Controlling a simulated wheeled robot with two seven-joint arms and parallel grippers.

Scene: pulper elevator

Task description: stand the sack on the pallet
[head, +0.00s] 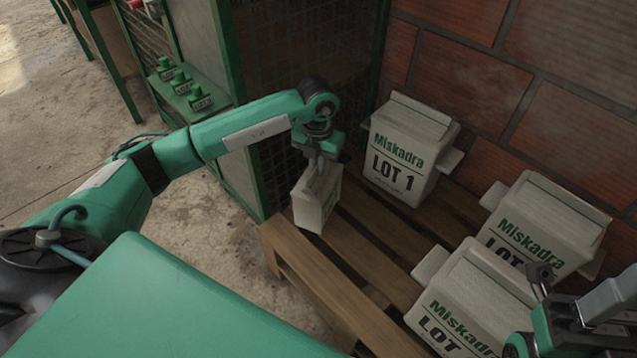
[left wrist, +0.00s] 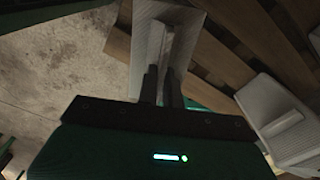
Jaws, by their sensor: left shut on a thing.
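A small pale sack (head: 314,202) is held by my left gripper (head: 322,168) at the near left edge of the wooden pallet (head: 318,281). The sack looks roughly upright, slightly tilted; I cannot tell if its base touches the pallet. In the left wrist view the fingers (left wrist: 162,86) are shut on the top of the sack (left wrist: 168,40). Larger white sacks stand on the pallet: one marked LOT 1 (head: 400,150) at the back, and two more (head: 545,225), (head: 468,300) to the right. My right gripper (head: 580,318) shows partly at the lower right corner; its fingers are unclear.
A brick wall (head: 460,85) stands behind the pallet. Bare slats (head: 375,235) lie between the held sack and the larger sacks.

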